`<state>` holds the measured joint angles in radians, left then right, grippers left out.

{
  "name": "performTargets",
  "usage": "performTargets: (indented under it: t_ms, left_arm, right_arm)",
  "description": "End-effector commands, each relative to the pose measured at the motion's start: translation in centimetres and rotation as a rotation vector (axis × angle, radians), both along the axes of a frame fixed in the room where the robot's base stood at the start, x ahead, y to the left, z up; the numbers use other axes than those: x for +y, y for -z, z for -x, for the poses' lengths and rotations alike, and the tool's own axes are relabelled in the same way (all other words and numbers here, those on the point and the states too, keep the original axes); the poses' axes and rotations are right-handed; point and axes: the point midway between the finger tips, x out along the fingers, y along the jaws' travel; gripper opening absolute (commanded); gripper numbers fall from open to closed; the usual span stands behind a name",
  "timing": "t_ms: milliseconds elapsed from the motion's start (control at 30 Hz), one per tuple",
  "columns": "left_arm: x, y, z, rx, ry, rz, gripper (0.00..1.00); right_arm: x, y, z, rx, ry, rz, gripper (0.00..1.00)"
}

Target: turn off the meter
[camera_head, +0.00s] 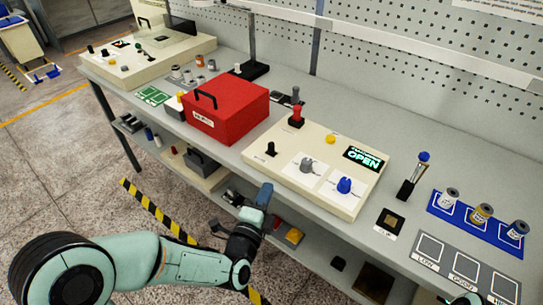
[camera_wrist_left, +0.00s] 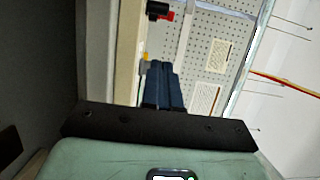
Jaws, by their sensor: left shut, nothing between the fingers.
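I cannot tell for certain which thing is the meter. A cream control panel (camera_head: 292,186) on the bench carries a lit display (camera_head: 363,159) reading OPEN, a grey knob (camera_head: 307,165), a blue knob (camera_head: 344,186), a black toggle (camera_head: 271,149), a yellow button (camera_head: 330,139) and a red-topped lever (camera_head: 296,116). My left gripper (camera_head: 265,192) is shut and empty, in front of the panel's front edge and apart from its controls. Its dark blue fingers (camera_wrist_left: 161,85) lie together in the left wrist view, where a red and black control (camera_wrist_left: 160,12) shows beyond them. My right gripper is out of view.
A red box (camera_head: 226,109) with a black handle stands left of the panel. A blue rack (camera_head: 478,222) with several spools and a grey tray (camera_head: 440,263) lie at right. A black lever stand (camera_head: 406,188) stands right of the panel. A lower shelf holds loose items.

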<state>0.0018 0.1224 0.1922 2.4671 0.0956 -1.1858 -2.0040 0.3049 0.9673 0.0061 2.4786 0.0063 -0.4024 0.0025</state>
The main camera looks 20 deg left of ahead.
Motion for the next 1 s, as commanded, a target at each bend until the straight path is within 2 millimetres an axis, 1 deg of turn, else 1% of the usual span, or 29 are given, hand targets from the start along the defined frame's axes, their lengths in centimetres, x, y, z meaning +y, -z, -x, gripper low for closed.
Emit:
performTargets:
  t_ms: [167, 267, 500, 600, 633, 733, 833, 1000]
  left_arm:
    - [0.0, 0.0, -1.4, 0.000, -0.001, 0.001, 0.00]
    - [-0.1, 0.0, -3.2, 0.002, -0.002, 0.001, 0.00]
    - [-0.2, 0.0, -8.4, 0.001, -0.001, 0.002, 0.00]
    - [-0.3, 0.1, -10.4, 0.001, -0.001, 0.002, 0.00]
    - [0.4, 0.0, -10.7, 0.001, -0.005, 0.001, 0.00]
    - [1.4, 0.0, -11.7, 0.001, -0.004, 0.001, 0.00]
    - [2.0, 0.0, -12.4, 0.001, -0.002, 0.001, 0.00]
    - [2.4, 0.1, -12.9, 0.001, 0.000, 0.001, 0.00]
  right_arm:
    - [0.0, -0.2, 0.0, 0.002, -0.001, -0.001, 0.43]
    - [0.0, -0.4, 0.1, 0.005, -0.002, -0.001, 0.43]
    - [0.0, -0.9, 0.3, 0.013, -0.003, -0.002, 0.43]
    - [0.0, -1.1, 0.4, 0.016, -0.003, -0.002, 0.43]
    - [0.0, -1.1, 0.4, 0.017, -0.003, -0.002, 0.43]
    - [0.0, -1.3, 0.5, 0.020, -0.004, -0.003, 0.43]
    - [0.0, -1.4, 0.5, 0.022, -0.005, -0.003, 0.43]
    - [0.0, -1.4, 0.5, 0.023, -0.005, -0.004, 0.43]
